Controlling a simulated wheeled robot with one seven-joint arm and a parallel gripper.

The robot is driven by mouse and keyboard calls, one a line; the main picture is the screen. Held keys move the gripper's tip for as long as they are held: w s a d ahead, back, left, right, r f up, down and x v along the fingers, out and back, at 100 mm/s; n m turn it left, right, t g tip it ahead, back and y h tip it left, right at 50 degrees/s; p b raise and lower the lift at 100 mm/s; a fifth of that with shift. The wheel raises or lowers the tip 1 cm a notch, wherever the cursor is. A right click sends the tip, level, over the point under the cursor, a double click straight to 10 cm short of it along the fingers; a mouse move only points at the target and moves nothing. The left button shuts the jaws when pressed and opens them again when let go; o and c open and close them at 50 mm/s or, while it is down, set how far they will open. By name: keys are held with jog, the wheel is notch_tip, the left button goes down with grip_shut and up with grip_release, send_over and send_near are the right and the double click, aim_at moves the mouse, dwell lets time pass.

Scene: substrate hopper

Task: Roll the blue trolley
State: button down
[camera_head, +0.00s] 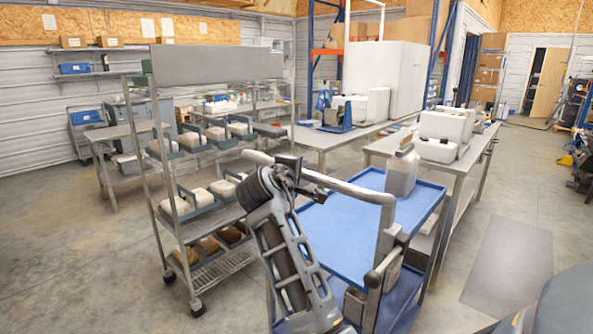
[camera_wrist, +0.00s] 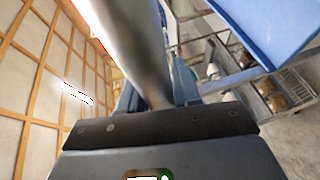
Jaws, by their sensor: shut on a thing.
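The blue trolley (camera_head: 345,235) stands in front of me, with a blue top tray, a lower blue deck and a bent grey push handle (camera_head: 345,188). My gripper (camera_head: 290,165) is shut on the handle near its left end. In the wrist view, the grey handle tube (camera_wrist: 135,45) runs between the jaws of my gripper (camera_wrist: 158,95), and the blue trolley tray (camera_wrist: 265,30) shows at upper right. A grey jug (camera_head: 403,172) stands at the tray's far right corner. My arm hides part of the trolley's left side.
A wire shelf rack (camera_head: 185,235) with bags in trays stands close on the left. A steel table (camera_head: 462,165) with white machines stands behind and right of the trolley. Open concrete floor (camera_head: 560,215) lies at the right, with a grey mat (camera_head: 510,262).

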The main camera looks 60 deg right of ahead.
jog(key=shift+s+d, duration=0.15)
jog(key=shift+d, duration=0.05)
jog(key=c, duration=1.1)
grip_release()
jog(key=shift+d, duration=0.15)
jog(key=shift+o, duration=1.1)
jog(key=w+b+v, duration=0.1)
jog(key=v, duration=0.6)
jog(key=shift+s+a, duration=0.45)
jog(key=shift+a, duration=0.05)
